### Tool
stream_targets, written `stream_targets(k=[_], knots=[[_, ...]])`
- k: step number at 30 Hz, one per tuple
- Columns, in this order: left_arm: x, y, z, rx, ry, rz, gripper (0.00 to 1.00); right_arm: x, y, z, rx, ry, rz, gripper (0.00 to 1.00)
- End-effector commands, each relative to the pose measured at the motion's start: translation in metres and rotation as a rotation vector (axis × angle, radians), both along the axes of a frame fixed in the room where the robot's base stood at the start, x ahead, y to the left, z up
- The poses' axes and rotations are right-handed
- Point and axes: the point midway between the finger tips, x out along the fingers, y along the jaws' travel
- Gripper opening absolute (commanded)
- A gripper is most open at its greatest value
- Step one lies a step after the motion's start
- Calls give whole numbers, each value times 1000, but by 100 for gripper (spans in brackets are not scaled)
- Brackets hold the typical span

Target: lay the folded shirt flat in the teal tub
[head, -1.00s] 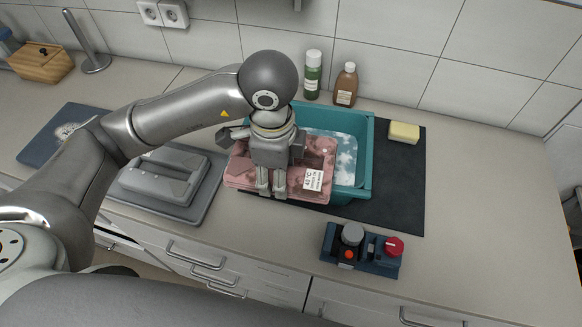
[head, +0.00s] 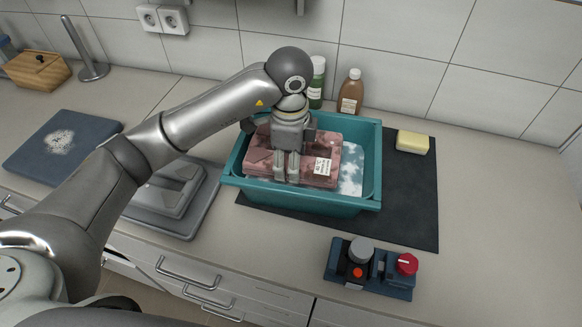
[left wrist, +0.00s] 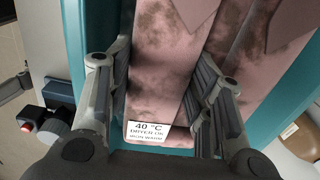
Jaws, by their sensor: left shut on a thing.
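The folded shirt (head: 310,163) is pink with dark blotches and has a white care label at one corner. My left gripper (head: 286,179) is shut on it from above. The shirt is inside the rim of the teal tub (head: 300,197), over its left and middle part, and looks about level. I cannot tell whether it touches the tub floor. In the left wrist view the shirt (left wrist: 165,70) lies between the two fingers, and its label reads 40 °C. A blue-and-white patterned area (head: 352,170) shows in the tub right of the shirt. My right gripper is not in view.
The tub stands on a dark mat (head: 408,205). Two bottles (head: 350,92) stand behind it and a yellow block (head: 412,142) to its right. A control box (head: 370,270) with knobs sits in front. A grey device (head: 172,190) is at the left.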

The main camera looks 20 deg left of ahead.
Motion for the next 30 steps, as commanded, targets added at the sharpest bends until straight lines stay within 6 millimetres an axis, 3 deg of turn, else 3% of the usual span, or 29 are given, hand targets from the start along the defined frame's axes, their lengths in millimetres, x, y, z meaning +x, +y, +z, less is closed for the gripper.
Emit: stream_targets(k=[4,11,30], knots=[[10,1,-12,2,2,2,19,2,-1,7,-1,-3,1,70],[8,1,-39,1,0,0,19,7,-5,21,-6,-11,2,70],[9,1,-53,0,-3,0,19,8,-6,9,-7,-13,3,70]])
